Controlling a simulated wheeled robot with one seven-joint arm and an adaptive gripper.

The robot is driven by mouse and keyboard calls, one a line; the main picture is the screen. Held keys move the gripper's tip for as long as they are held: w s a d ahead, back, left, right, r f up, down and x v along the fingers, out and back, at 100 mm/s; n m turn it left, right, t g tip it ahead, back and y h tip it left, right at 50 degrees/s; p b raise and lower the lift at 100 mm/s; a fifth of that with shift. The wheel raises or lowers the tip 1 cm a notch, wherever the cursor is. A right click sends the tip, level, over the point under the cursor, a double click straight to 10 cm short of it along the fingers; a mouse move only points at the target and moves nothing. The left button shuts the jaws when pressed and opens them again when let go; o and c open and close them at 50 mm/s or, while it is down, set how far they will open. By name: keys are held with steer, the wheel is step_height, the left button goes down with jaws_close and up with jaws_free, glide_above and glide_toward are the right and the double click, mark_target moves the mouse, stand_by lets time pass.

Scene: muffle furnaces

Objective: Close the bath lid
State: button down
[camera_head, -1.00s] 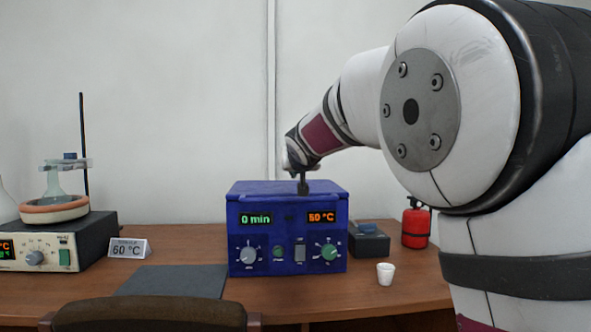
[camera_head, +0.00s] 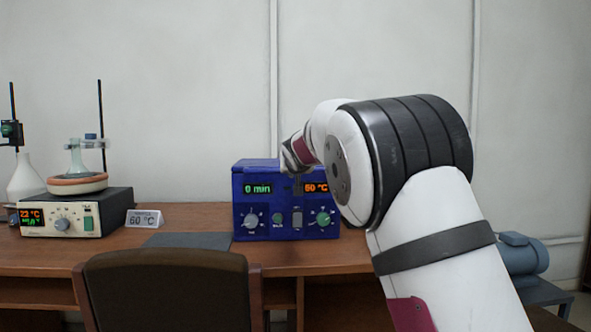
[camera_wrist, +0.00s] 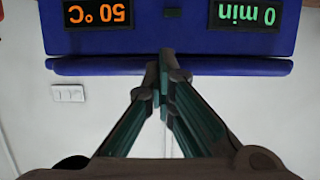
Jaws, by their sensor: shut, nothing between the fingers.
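The blue bath (camera_head: 265,222) stands on the wooden desk, its front panel lit with "0 min" and an orange temperature figure. Its lid (camera_head: 255,164) appears to lie flat along the top in the head view. In the wrist view, which shows the bath upside down, the lid (camera_wrist: 90,66) is a blue strip along the edge of the front panel. My gripper (camera_head: 297,183) is shut and empty at the bath's upper front; its fingertips also show in the wrist view (camera_wrist: 166,58), overlapping the lid's edge. Contact cannot be told. My arm hides the bath's right side.
A hotplate (camera_head: 75,215) with a flask and stand is at the left. A small temperature sign (camera_head: 144,219) and a dark mat (camera_head: 190,240) lie between it and the bath. A chair (camera_head: 165,290) stands before the desk. A blue-grey pump (camera_head: 522,256) is at the right.

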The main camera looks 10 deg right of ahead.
steer(key=shift+f, duration=0.6)
step_height(320, 180, up, 5)
steer(key=p, duration=0.3)
steer(key=s+a+f+b, duration=0.1)
steer(key=s+f+b, duration=0.3)
steer(key=s+f, duration=0.35)
steer(key=s+d+f+m+g, duration=0.1)
steer(key=s+d+f+g, duration=0.15)
steer(key=s, duration=0.55)
steer(key=s+d+f+m+g, duration=0.1)
steer(key=s+d+f+g, duration=0.15)
steer(key=s, duration=0.55)
steer(key=s+a+f+n+g+y, duration=0.1)
steer(key=s+a+f+g, duration=0.2)
steer(key=s, duration=1.2)
steer(key=s+a+f+n+g+y, duration=0.1)
steer(key=s+a+f+g, duration=0.3)
steer(key=s, duration=1.1)
steer(key=s+f+n+g+y, duration=0.15)
steer(key=s+f, duration=0.35)
steer(key=s, duration=1)
step_height(320, 180, up, 34)
steer(key=t+p, duration=0.3)
steer(key=p, duration=3)
steer(key=shift+d+r+h, duration=0.2)
steer(key=shift+h, duration=0.25)
